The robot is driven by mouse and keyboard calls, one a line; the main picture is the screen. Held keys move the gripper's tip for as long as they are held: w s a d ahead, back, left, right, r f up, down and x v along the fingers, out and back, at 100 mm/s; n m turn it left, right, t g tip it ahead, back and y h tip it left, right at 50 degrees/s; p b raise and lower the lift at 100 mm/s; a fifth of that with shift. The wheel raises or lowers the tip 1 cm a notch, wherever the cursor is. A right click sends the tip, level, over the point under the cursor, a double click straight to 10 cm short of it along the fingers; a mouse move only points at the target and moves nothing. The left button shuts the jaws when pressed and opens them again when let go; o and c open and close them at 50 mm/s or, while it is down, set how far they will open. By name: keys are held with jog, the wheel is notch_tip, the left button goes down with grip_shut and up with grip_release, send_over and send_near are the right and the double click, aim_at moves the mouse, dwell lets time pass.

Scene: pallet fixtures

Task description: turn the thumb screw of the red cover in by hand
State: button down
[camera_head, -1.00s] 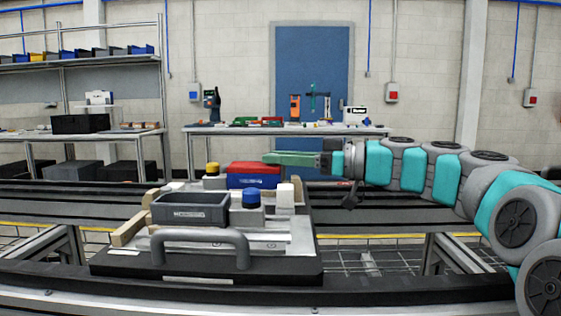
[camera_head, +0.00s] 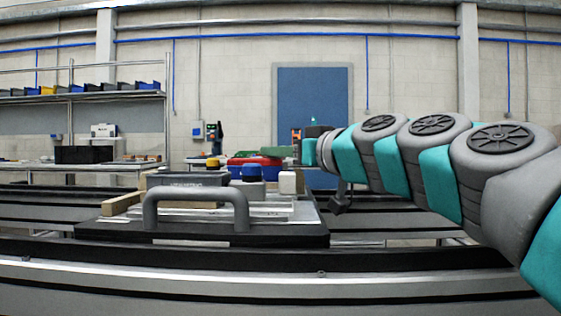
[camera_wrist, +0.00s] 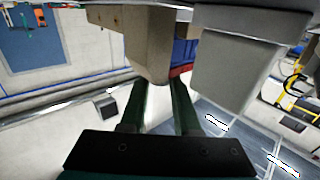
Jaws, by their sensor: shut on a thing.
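The red cover (camera_head: 238,160) sits on the far side of the pallet fixture, mostly hidden behind the blue-capped post and dark bin in the head view. A strip of red, likely the cover (camera_wrist: 181,70), shows with blue above it in the wrist view. My gripper (camera_head: 276,152) reaches in from the right, level with the cover, at its right side. In the wrist view its two green fingers (camera_wrist: 162,88) run up close together behind a beige block. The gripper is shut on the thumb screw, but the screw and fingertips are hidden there.
A dark bin (camera_head: 188,179), a blue-capped post (camera_head: 252,174), a yellow-capped post (camera_head: 213,163) and a white block (camera_head: 290,182) stand close around the cover. A grey handle (camera_head: 195,196) rises at the fixture's front. The conveyor right of the fixture is clear.

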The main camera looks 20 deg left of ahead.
jog(key=shift+m+t+h, duration=0.3)
jog(key=c, duration=0.6)
grip_release()
jog(key=shift+v, duration=3.9)
